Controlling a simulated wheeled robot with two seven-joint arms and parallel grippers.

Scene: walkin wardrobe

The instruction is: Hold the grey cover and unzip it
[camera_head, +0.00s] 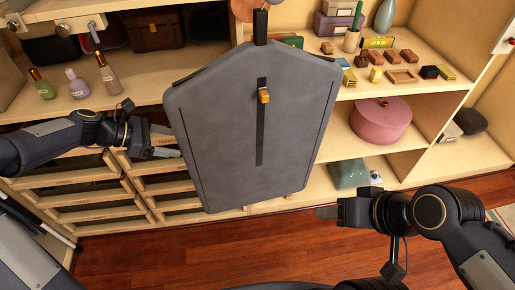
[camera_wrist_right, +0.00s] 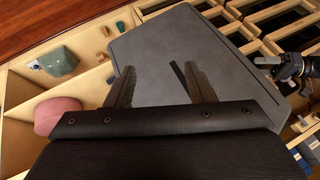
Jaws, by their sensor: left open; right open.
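The grey cover (camera_head: 235,150) hangs upright in the middle of the head view, from a dark hanger strap at its top. A dark zip strip (camera_head: 260,140) runs down its front, with a yellow-orange zip pull (camera_head: 264,96) near the strip's upper end. My left gripper (camera_head: 174,142) is open beside the cover's left edge; whether it touches cannot be told. My right gripper (camera_head: 318,212) is open and empty, below and right of the cover. In the right wrist view, the cover (camera_wrist_right: 160,45) shows beyond the two spread fingers (camera_wrist_right: 160,88).
Wooden drawers (camera_head: 85,200) stand behind my left gripper. Shelves at right hold a pink round box (camera_head: 380,122), a teal item (camera_head: 348,173) and several small boxes. Bottles (camera_head: 108,73) stand on the upper left counter. The wooden floor (camera_head: 200,250) in front is clear.

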